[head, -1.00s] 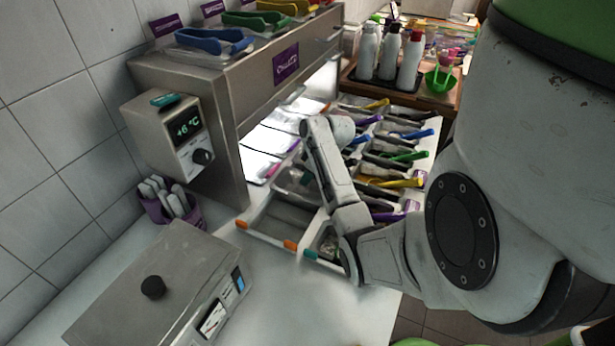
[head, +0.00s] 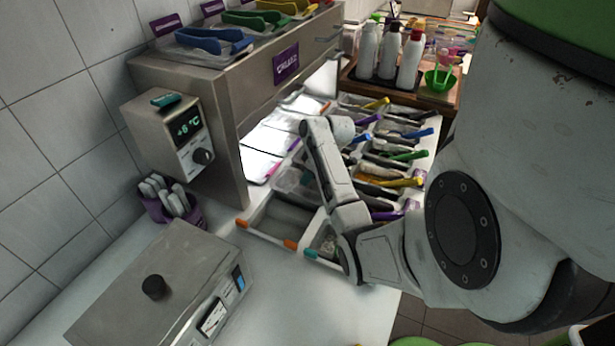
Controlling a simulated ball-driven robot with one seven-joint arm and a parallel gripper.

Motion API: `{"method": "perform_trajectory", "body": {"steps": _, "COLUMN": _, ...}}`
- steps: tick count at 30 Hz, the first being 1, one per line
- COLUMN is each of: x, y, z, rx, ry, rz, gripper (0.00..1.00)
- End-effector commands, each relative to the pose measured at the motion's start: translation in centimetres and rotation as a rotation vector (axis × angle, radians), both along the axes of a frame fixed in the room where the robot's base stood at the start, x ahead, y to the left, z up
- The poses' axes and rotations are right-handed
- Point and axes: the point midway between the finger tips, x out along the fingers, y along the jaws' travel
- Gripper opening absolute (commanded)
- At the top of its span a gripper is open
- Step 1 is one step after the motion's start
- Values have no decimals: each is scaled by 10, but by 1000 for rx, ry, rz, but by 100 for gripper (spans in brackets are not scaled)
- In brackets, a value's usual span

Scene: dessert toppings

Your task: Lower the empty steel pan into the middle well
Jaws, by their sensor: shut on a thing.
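My arm reaches over the topping counter, and its wrist (head: 340,129) is above the wells. My gripper is hidden behind the forearm and wrist, so its fingers do not show. I cannot make out the steel pan for certain. A pale, pan-like shape (head: 288,181) shows just left of my forearm, but I cannot tell if it is the pan or a fixed container. A grey, empty-looking well or pan (head: 283,217) lies in front of it, with an orange-ended white bar along its near edge. My forearm covers part of the middle of the counter.
Several topping pans with coloured-handled utensils (head: 405,155) fill the right side. A steel housing (head: 215,110) with tongs on top stands at the left. A scale-like steel box (head: 165,285) and a purple cup (head: 172,205) stand nearer. Bottles (head: 388,52) stand at the back.

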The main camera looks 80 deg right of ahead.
Motion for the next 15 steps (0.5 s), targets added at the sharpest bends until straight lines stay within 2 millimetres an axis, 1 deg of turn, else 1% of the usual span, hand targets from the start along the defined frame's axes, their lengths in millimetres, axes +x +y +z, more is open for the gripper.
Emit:
{"method": "perform_trajectory", "body": {"steps": 4, "x": 0, "y": 0, "z": 0, "rx": 0, "ry": 0, "rz": 0, "gripper": 0}}
{"method": "perform_trajectory", "body": {"steps": 5, "x": 0, "y": 0, "z": 0, "rx": 0, "ry": 0, "rz": 0, "gripper": 9}}
{"method": "perform_trajectory", "body": {"steps": 6, "x": 0, "y": 0, "z": 0, "rx": 0, "ry": 0, "rz": 0, "gripper": 13}}
{"method": "perform_trajectory", "body": {"steps": 13, "x": 0, "y": 0, "z": 0, "rx": 0, "ry": 0, "rz": 0, "gripper": 35}}
{"method": "perform_trajectory", "body": {"steps": 14, "x": 0, "y": 0, "z": 0, "rx": 0, "ry": 0, "rz": 0, "gripper": 37}}
{"method": "perform_trajectory", "body": {"steps": 15, "x": 0, "y": 0, "z": 0, "rx": 0, "ry": 0, "rz": 0, "gripper": 37}}
